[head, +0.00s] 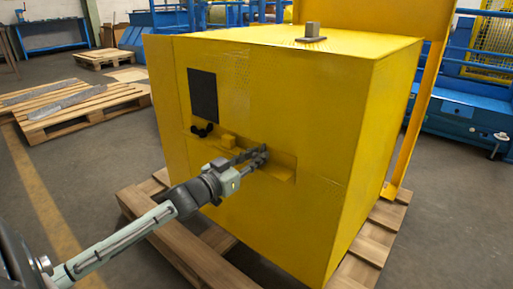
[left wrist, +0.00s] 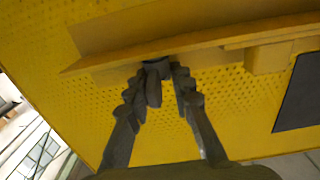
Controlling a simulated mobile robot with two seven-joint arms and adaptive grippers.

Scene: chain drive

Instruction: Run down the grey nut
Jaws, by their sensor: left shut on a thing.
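My left gripper (head: 260,154) reaches in from the left to a ledge on the front of the yellow machine housing (head: 330,110). In the left wrist view its two dark fingers (left wrist: 163,72) close around a small dark grey piece, the grey nut (left wrist: 153,88), at the ledge. The fingers hide part of the nut, and I cannot make out a thread or stud behind it. In the head view the gripper covers the nut. My right gripper is not in view.
The yellow ledge (head: 285,175) juts out around the gripper. A small yellow block (head: 228,141) and black round parts (head: 202,130) sit left of it, below a black panel (head: 203,96). The housing stands on a wooden pallet (head: 180,245). More pallets (head: 80,110) lie at left.

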